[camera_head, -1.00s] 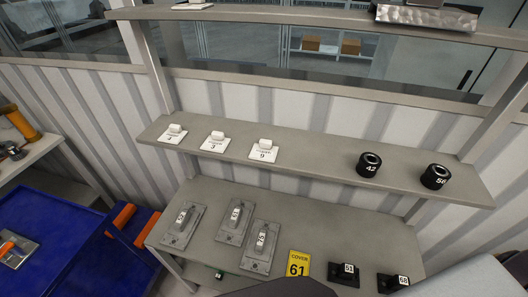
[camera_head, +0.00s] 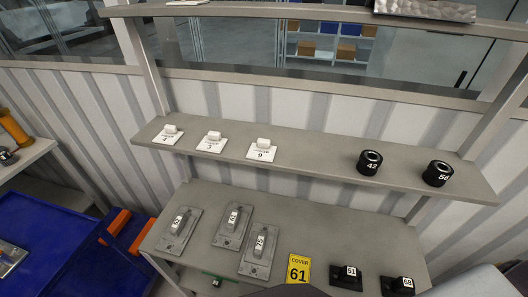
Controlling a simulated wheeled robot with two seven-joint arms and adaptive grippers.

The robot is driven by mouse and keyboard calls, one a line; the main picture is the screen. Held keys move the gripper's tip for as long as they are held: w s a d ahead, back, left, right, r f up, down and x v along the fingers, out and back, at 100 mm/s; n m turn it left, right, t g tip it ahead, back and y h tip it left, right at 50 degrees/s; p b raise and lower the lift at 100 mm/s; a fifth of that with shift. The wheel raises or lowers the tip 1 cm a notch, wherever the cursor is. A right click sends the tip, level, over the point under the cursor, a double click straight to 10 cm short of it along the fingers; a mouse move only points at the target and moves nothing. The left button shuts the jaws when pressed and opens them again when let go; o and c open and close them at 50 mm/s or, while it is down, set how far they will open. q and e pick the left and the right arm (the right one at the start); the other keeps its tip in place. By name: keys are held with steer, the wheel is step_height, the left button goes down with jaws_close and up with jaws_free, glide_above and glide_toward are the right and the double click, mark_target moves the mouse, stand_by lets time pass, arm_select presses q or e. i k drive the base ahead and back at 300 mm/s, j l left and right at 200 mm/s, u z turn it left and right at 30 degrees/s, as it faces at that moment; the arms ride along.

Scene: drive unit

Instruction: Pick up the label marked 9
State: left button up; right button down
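The label marked 9 (camera_head: 262,152) is a white square plate with a small white block on top. It stands on the middle shelf (camera_head: 310,165), the rightmost of three alike labels. The label marked 3 (camera_head: 212,143) is to its left, and another label (camera_head: 168,135) with a hard-to-read number is at the far left. Nothing touches or covers the label marked 9. Neither gripper can be made out in the head view.
Black rings marked 42 (camera_head: 369,162) and 56 (camera_head: 437,173) stand right on the same shelf. Below are grey plates with numbered handles (camera_head: 261,246), a yellow cover card 61 (camera_head: 298,269) and black parts (camera_head: 346,275). A blue surface (camera_head: 50,255) is at left. An upper shelf (camera_head: 300,13) overhangs.

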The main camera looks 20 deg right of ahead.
mark_target(262, 151)
steer(key=k+j+z, duration=0.1)
steer(key=j+z, duration=0.2)
steer(key=z, duration=0.2)
steer(key=k+j+z, duration=0.1)
steer(key=j+z, duration=0.2)
steer(key=z, duration=0.2)
steer(key=k+j+z, duration=0.2)
steer(key=z, duration=0.3)
